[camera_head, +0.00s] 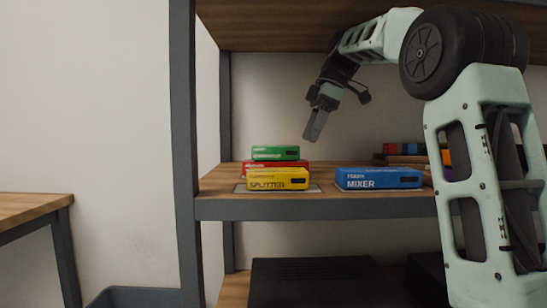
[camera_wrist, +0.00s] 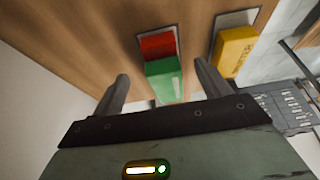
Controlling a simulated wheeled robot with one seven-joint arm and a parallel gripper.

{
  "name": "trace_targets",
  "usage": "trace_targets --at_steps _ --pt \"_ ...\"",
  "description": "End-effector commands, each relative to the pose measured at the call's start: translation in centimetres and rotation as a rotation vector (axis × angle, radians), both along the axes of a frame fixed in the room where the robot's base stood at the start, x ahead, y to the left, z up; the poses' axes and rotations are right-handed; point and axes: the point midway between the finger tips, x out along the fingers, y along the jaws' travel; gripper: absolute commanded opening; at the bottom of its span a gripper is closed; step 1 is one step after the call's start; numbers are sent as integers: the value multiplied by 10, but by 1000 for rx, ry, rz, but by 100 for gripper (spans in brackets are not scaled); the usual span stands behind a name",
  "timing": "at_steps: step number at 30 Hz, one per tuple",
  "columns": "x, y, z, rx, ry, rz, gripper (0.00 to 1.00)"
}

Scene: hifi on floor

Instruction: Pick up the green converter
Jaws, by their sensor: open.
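The green converter (camera_head: 275,153) is a small green box on the middle shelf at the left. It appears to rest on top of a red box (camera_head: 262,168), behind a yellow box labelled SPLITTER (camera_head: 278,181). In the wrist view the green converter (camera_wrist: 166,80) lies between my finger lines, with the red box (camera_wrist: 157,46) just beyond it. My gripper (camera_head: 314,125) is open and empty, above and to the right of the green converter, apart from it. In the wrist view my two fingers (camera_wrist: 163,84) stand either side of the green box.
A blue MIXER box (camera_head: 378,178) stands to the right on the same shelf (camera_head: 330,206). The yellow box (camera_wrist: 235,50) is right of the red one in the wrist view. A shelf board (camera_head: 270,28) hangs above, and a grey post (camera_head: 184,150) stands at the left.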

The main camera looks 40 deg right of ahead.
Motion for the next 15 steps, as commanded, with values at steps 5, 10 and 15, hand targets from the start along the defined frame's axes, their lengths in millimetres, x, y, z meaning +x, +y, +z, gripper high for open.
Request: trace_targets --at_steps 5,10,15 --pt "13 19 -1 0 -1 2 76" --pt "19 28 -1 0 -1 2 76" --pt "35 52 -2 0 -1 5 76"
